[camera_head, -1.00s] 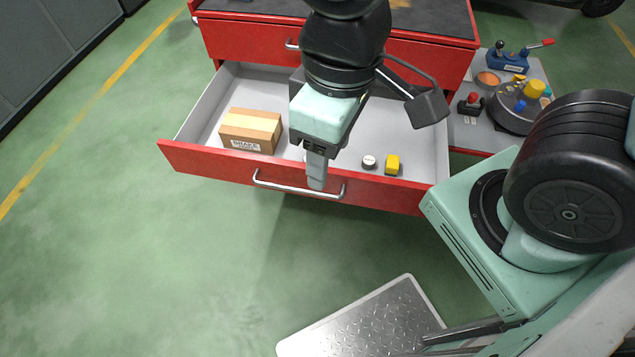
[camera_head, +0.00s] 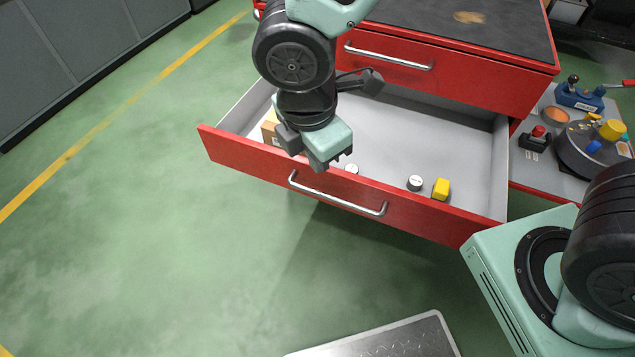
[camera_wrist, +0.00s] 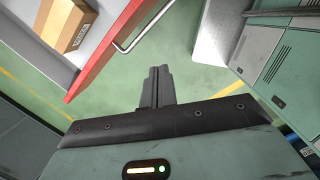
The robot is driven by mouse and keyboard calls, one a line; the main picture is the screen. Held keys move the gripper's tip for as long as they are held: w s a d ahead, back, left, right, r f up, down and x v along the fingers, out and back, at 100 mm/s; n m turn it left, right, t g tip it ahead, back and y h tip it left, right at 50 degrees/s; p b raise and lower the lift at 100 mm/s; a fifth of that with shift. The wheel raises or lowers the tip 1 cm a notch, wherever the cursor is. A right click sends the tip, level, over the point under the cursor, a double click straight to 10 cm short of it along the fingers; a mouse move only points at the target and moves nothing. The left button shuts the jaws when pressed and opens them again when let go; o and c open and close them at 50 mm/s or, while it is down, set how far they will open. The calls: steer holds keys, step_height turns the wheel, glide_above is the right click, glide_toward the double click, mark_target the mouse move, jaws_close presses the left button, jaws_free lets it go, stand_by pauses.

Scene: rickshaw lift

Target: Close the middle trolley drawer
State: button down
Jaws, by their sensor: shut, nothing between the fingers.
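The middle trolley drawer stands open, its red front (camera_head: 400,205) pulled well out and its grey inside showing. A metal handle (camera_head: 338,195) runs along that front; it also shows in the wrist view (camera_wrist: 143,28). My gripper (camera_head: 319,165) appears over the left part of the drawer front, above and left of the handle's middle. In the wrist view my gripper (camera_wrist: 156,72) has its fingers together and empty, over bare floor, with the red drawer front (camera_wrist: 108,50) beyond to the upper left. I cannot tell whether the gripper touches the front.
In the drawer lie a cardboard box (camera_wrist: 68,24), a yellow block (camera_head: 441,188) and small round white-topped items (camera_head: 415,183). The red drawer above (camera_head: 450,72) is shut. A shelf with tools (camera_head: 545,173) sits at the right. Green floor (camera_head: 130,240) is clear at left.

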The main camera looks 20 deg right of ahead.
mark_target(313, 174)
steer(key=w+f+n+b, duration=0.1)
steer(key=w+f+n, duration=0.1)
steer(key=f, duration=0.3)
steer(key=w+f+n+b, duration=0.2)
steer(key=f, duration=0.4)
steer(key=w+f+n+t+b, duration=0.1)
steer(key=w+f+n, duration=0.1)
steer(key=f, duration=0.4)
steer(key=shift+a+h, duration=0.3)
steer(key=shift+a, duration=0.1)
steer(key=shift+w+d+r, duration=0.15)
steer(key=shift+w+d, duration=0.25)
steer(key=shift+w, duration=0.15)
steer(key=shift+w+d+r, duration=0.15)
steer(key=shift+w+d, duration=0.25)
steer(key=shift+w, duration=0.15)
steer(key=shift+w+d, duration=0.4)
steer(key=shift+w, duration=0.1)
steer(key=shift+p, duration=0.3)
steer(key=w+d+p, duration=1.1)
steer(key=w+d, duration=0.2)
steer(key=w, duration=0.4)
steer(key=shift+w+d, duration=0.3)
steer(key=shift+d, duration=0.1)
